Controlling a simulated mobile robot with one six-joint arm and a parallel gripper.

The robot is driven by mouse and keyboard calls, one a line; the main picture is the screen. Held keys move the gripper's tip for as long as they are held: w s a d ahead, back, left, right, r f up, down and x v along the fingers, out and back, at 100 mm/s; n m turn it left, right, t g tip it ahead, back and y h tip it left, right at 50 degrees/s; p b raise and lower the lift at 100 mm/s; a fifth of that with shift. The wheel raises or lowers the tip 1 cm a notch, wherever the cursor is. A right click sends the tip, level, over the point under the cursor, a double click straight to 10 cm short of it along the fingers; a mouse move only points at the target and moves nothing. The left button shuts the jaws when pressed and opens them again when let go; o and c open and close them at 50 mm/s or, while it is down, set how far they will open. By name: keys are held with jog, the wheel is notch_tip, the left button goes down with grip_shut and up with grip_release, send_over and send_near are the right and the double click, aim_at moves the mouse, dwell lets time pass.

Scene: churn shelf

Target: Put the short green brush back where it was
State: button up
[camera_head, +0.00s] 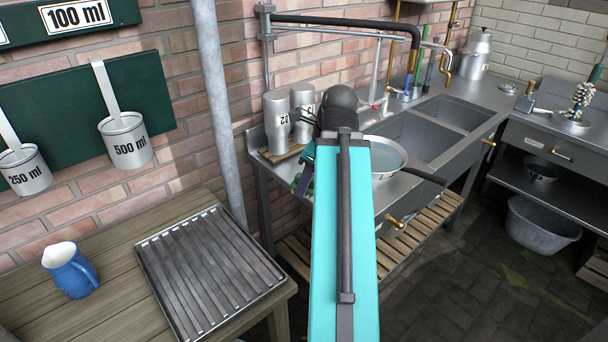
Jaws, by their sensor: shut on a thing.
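My teal arm reaches out over the left end of the steel sink counter and covers most of my gripper. Part of my gripper (306,168) shows at the left edge of the arm, low over the counter. A small green piece (302,184) shows there, apparently the short green brush in the jaws; its full shape is hidden. Further back by the taps, a thin green upright thing (428,72) stands near a blue-based one (406,92); I cannot tell exactly what they are.
Two grey metal canisters (277,122) stand on a wooden board left of my wrist. A pan (385,158) sits right of the arm, its dark handle over the counter edge. Sink basins (410,137) lie behind. A wooden table with a blue jug (70,270) and ribbed tray (208,268) is near left.

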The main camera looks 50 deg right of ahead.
jog(key=shift+w+d+r, duration=0.1)
jog(key=shift+w, duration=0.05)
jog(key=shift+w+d+r+p, duration=0.1)
jog(key=shift+w+d+p, duration=0.25)
jog(key=shift+p, duration=0.25)
jog(key=w+d+p, duration=0.1)
jog(key=p, duration=0.2)
jog(key=shift+w+d, duration=0.15)
jog(key=w+d+p, duration=0.1)
jog(key=p, duration=0.5)
jog(key=p, duration=0.7)
jog(key=shift+w+d+f, duration=0.25)
jog(key=shift+w, duration=0.05)
jog(key=w+d+p, duration=0.1)
jog(key=w+d, duration=0.1)
jog(key=w+d+p, duration=0.1)
jog(key=w+d, duration=0.2)
jog(key=w+d+f, duration=0.1)
jog(key=w+d, duration=0.1)
jog(key=shift+w+d+f+p, duration=0.1)
jog(key=shift+w+d+p, duration=0.1)
jog(key=shift+w+p, duration=0.15)
jog(key=shift+f, duration=0.15)
